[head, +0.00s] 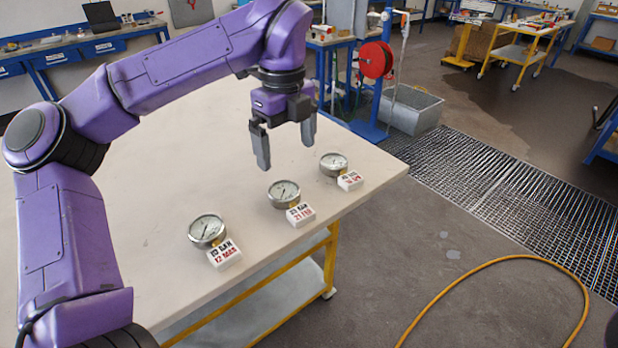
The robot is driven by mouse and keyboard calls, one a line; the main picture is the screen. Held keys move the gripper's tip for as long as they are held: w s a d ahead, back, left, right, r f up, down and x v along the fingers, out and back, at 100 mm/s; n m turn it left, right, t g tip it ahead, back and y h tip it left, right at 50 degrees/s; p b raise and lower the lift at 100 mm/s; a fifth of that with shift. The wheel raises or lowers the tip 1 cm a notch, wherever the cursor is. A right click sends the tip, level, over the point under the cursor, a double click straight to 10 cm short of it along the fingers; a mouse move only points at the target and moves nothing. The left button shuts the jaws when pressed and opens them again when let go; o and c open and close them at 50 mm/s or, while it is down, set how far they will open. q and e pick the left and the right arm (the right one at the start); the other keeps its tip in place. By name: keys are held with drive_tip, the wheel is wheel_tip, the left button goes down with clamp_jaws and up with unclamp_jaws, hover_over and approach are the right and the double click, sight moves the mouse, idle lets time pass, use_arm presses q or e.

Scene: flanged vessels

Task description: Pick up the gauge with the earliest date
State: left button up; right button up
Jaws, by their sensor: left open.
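Three round gauges stand in a row on the pale table (165,190). The left gauge (207,230) has a white tag (224,254) whose red line looks like 12 MAR. The middle gauge (284,193) has a tag (300,215) whose red line looks like 21 FEB. The right gauge (333,164) has a tag (350,180) with red print too small to read surely. My left gripper (286,157) points down with its fingers apart and empty, above the table, in the picture above the middle gauge and left of the right one. My right gripper is out of view.
The gauges sit near the table's front right edge, with bare tabletop behind them. Beyond the table are a red hose reel (376,60), a metal tub (411,109) and a floor grating (500,185). A yellow hose (500,262) lies on the floor.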

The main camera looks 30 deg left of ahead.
sight(284, 189)
use_arm(q)
drive_tip(key=shift+w+f, duration=0.25)
drive_tip(key=shift+f, duration=0.7)
drive_tip(key=shift+s+f, duration=0.35)
drive_tip(key=shift+f, duration=0.25)
drive_tip(key=shift+s+f, duration=0.3)
drive_tip(key=shift+f, duration=0.25)
drive_tip(key=shift+a+f+p, duration=0.2)
drive_tip(key=shift+f+p, duration=0.15)
drive_tip(key=shift+p, duration=0.05)
drive_tip(key=f, duration=0.1)
drive_tip(key=f+p, duration=0.1)
drive_tip(key=f, duration=0.1)
drive_tip(key=a+f, duration=0.1)
drive_tip(key=shift+w+f+p, duration=0.2)
drive_tip(key=shift+w+p, duration=0.15)
drive_tip(key=shift+w, duration=0.05)
drive_tip(key=shift+s+f, duration=0.15)
drive_tip(key=shift+f, duration=0.3)
drive_tip(key=c, duration=1.3)
drive_tip(key=shift+c, duration=0.2)
